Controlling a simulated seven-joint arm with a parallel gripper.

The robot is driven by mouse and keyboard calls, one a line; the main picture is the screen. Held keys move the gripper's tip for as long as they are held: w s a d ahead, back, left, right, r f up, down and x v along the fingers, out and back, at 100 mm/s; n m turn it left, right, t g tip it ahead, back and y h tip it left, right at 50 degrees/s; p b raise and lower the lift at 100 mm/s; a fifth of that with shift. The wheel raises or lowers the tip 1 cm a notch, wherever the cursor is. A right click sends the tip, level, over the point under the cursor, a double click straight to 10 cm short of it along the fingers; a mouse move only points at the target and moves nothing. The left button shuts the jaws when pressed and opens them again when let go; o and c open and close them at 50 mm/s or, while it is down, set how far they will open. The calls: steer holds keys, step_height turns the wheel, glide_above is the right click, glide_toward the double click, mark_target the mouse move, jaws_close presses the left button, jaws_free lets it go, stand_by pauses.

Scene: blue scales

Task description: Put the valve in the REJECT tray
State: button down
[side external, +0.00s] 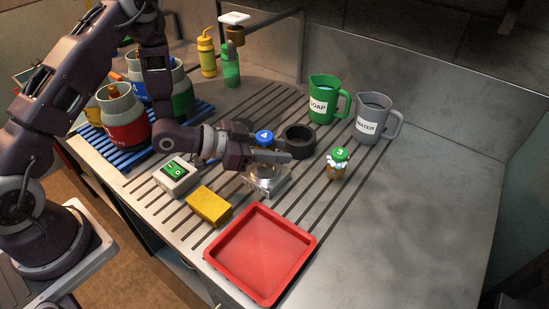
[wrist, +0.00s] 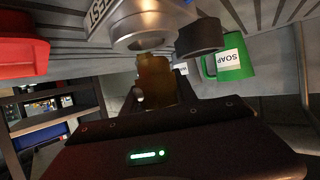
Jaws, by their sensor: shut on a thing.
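A valve with a blue cap marked 4 (side external: 264,137) is held in my gripper (side external: 268,155), which is shut on it. Its brass body (wrist: 156,75) shows dimly between the fingers in the wrist view. The valve is at the metal test stand (side external: 268,182); I cannot tell whether it touches the stand. The stand's round top (wrist: 140,25) shows near the valve in the wrist view. An empty red tray (side external: 260,253) lies at the front; its lettering is not visible. A second valve with a green cap marked 3 (side external: 339,160) stands to the right.
A dark ring (side external: 299,140) sits just behind my gripper. A green SOAP jug (side external: 323,98) and grey WATER jug (side external: 372,117) stand at the back right. A yellow block (side external: 209,207) and a green-switch box (side external: 175,176) are at the left. The right counter is clear.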

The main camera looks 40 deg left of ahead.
step_height(320, 180, up, 6)
steer(key=m+g+h, duration=0.5)
steer(key=m+g, duration=0.9)
glide_above(294, 266)
steer(key=w+a, duration=0.1)
steer(key=a, duration=0.4)
step_height(294, 266, down, 2)
steer(key=f, duration=0.8)
steer(key=shift+w+d+f, duration=0.15)
steer(key=shift+w+f, duration=0.05)
steer(key=shift+f, duration=0.3)
